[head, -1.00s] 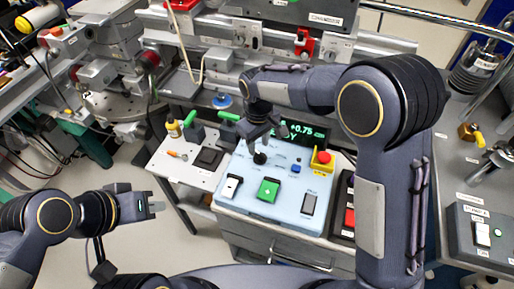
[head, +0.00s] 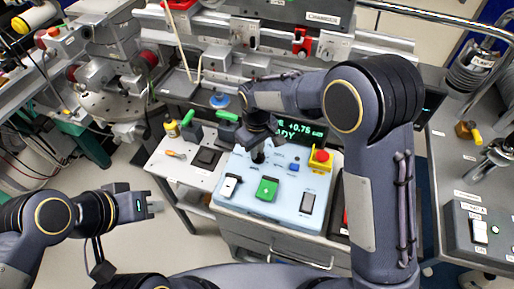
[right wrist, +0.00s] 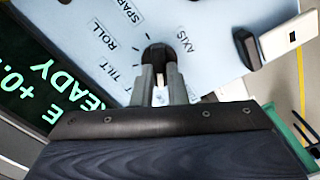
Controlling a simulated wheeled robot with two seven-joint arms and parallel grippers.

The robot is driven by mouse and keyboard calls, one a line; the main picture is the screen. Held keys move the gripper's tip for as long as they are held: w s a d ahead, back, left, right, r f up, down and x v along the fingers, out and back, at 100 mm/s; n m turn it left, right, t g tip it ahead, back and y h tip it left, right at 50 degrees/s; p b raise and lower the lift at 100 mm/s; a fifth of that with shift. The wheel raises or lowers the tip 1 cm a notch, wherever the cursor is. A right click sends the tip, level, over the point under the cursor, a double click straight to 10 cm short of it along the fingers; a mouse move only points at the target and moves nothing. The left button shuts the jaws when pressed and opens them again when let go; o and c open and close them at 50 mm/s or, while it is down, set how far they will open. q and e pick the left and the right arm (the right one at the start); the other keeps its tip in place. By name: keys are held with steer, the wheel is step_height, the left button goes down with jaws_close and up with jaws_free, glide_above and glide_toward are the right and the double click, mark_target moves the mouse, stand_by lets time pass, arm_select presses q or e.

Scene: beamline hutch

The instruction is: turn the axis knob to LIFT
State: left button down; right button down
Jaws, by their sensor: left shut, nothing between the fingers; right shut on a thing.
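The black axis knob (head: 257,157) stands on the pale blue control panel (head: 226,204). In the right wrist view the knob (right wrist: 157,53) sits between my right fingertips (right wrist: 160,78), near printed labels AXIS, SPARE, ROLL and TILT. A LIFT label is not readable; the fingers and palm cover part of the dial. A small white mark shows by the knob, but I cannot tell which label it faces. My right gripper (head: 258,146) is shut on the knob from above. My left gripper (head: 154,207) is shut and empty, at the left, away from the panel.
Rails and instruments fill the back. Open floor lies at lower left.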

steer(key=shift+m, duration=0.4)
steer(key=m, duration=0.3)
steer(key=shift+d, duration=0.1)
steer(key=shift+w+d+m, duration=0.1)
steer(key=shift+m, duration=1.9)
steer(key=c, duration=1.4)
jaws_free()
steer(key=shift+c, duration=0.2)
steer(key=shift+r, duration=0.1)
